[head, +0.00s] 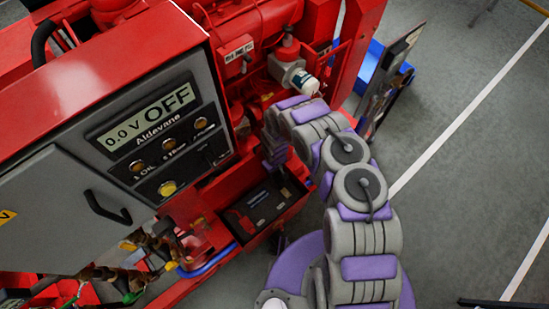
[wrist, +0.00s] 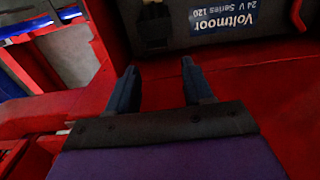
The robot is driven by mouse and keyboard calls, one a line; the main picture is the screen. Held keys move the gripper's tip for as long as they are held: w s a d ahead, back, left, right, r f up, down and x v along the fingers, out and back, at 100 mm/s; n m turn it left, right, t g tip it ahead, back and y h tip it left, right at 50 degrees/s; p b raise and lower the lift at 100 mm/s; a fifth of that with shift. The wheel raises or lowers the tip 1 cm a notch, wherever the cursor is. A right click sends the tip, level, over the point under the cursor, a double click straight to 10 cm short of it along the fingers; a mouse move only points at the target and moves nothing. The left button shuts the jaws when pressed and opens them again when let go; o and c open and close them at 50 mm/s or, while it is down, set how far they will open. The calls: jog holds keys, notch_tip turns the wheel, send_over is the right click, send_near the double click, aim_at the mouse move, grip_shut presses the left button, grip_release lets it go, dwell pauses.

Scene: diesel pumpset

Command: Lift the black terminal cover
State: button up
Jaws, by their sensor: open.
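A black battery (head: 268,203) sits in a red tray low on the red machine in the head view. In the wrist view the battery (wrist: 265,42) shows at the top, with an upside-down label reading "Voltmoor 24 V Series 120". A small black raised block (wrist: 155,24) beside the label looks like the terminal cover, though it is dark and cut off by the frame's edge. My gripper (wrist: 158,70) is open and empty, its two dark fingers pointing toward the block and apart from it. In the head view my gripper (head: 274,158) hangs just above the battery, its fingers hard to make out.
A grey control panel (head: 155,135) reading "0.0 V OFF" stands left of my arm. Red pipework and a white-capped filter (head: 300,80) are above the gripper. Cables (head: 140,262) hang at lower left. Grey floor with white lines is open to the right.

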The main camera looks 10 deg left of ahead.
notch_tip(320, 180, up, 12)
jog(key=p, duration=0.5)
jog(key=shift+f+p, duration=0.15)
jog(key=shift+p, duration=0.2)
